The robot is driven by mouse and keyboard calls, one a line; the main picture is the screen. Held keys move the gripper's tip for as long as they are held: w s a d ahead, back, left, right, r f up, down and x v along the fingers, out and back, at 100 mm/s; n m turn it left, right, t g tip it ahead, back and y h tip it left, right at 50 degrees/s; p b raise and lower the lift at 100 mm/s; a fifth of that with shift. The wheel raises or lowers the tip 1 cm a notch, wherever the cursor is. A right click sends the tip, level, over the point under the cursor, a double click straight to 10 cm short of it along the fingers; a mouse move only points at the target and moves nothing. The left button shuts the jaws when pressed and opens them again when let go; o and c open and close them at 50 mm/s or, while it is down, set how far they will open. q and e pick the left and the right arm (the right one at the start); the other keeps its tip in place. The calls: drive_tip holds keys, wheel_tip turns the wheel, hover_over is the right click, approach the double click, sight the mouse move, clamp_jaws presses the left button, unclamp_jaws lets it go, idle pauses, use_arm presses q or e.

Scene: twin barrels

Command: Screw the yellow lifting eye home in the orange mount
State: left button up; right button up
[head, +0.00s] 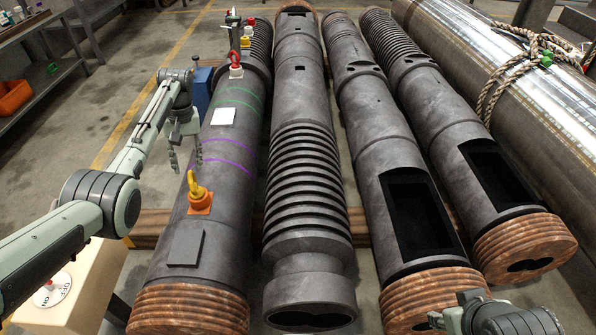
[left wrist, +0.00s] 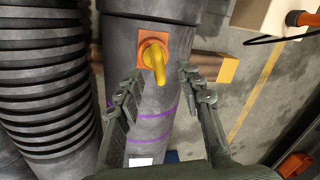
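The yellow lifting eye (head: 196,185) stands in the orange mount (head: 201,206) on top of the leftmost dark barrel (head: 229,177). In the left wrist view the yellow eye (left wrist: 155,57) covers part of the orange mount (left wrist: 146,36); the thread is hidden. My left gripper (head: 186,160) is just beyond the eye in the head view, fingers pointing down and apart. In the left wrist view its fingers (left wrist: 162,84) are spread, with the eye ahead of the gap between them and nothing held. My right gripper (head: 437,319) shows only partly at the bottom right.
A flat dark plate (head: 186,248) lies nearer on the same barrel. A white square (head: 223,116), purple and green lines and a red eye (head: 235,60) lie farther along. More barrels and a roped steel cylinder (head: 535,105) fill the right. An ON/OFF box (head: 75,295) stands lower left.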

sight(197, 189)
use_arm(q)
drive_tip(key=shift+f+b, duration=2.1)
drive_tip(key=shift+f, duration=1.7)
drive_tip(key=shift+c, duration=0.2)
clamp_jaws()
